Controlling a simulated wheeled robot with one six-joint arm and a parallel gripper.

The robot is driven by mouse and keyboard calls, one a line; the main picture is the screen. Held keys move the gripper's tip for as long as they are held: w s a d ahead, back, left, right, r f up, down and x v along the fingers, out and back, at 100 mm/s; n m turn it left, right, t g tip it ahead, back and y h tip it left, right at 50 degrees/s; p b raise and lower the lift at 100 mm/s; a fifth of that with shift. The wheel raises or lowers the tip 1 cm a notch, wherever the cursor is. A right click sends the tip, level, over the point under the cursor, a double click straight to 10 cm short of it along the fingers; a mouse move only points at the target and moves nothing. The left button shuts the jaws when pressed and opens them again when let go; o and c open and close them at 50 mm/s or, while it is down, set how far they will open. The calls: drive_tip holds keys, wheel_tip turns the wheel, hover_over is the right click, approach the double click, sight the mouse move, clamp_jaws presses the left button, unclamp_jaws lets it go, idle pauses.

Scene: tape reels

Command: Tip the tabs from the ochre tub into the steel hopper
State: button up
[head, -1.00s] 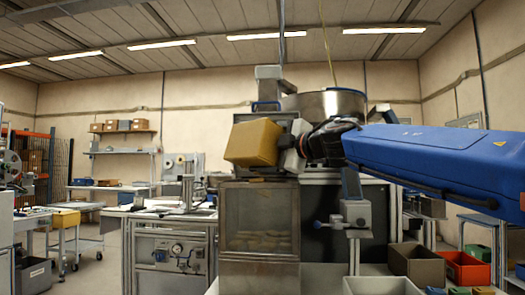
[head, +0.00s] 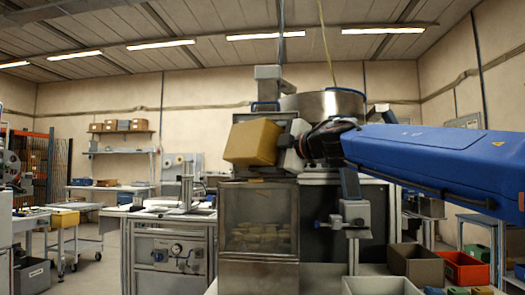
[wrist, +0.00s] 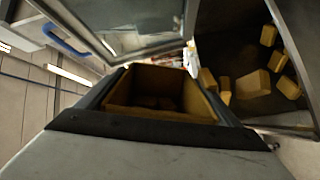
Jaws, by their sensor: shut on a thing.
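The ochre tub (head: 252,142) is tilted, held above the steel hopper (head: 258,276) in the head view. My gripper (head: 294,150) is shut on the tub's right side. In the wrist view I look into the open tub (wrist: 205,105); some dark tab-like shapes lie in its shaded bottom, too dim to count. Several yellow tabs (wrist: 252,84) lie at the right of the wrist view. Through the hopper's front window, a pile of tabs (head: 262,238) shows in the head view. A small yellowish piece shows near the hopper's top edge.
A round steel bowl (head: 325,103) stands behind my gripper. A grey bin (head: 380,286), a brown bin (head: 416,265) and a red bin (head: 465,268) are at the lower right. A workbench (head: 170,228) stands left of the hopper.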

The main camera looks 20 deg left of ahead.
idle(0.4)
wheel_tip(320, 180, up, 5)
drive_tip(key=n, duration=2.1)
drive_tip(key=shift+n, duration=0.4)
wheel_tip(320, 180, down, 3)
drive_tip(key=m, duration=1.4)
drive_tip(key=shift+f, duration=0.1)
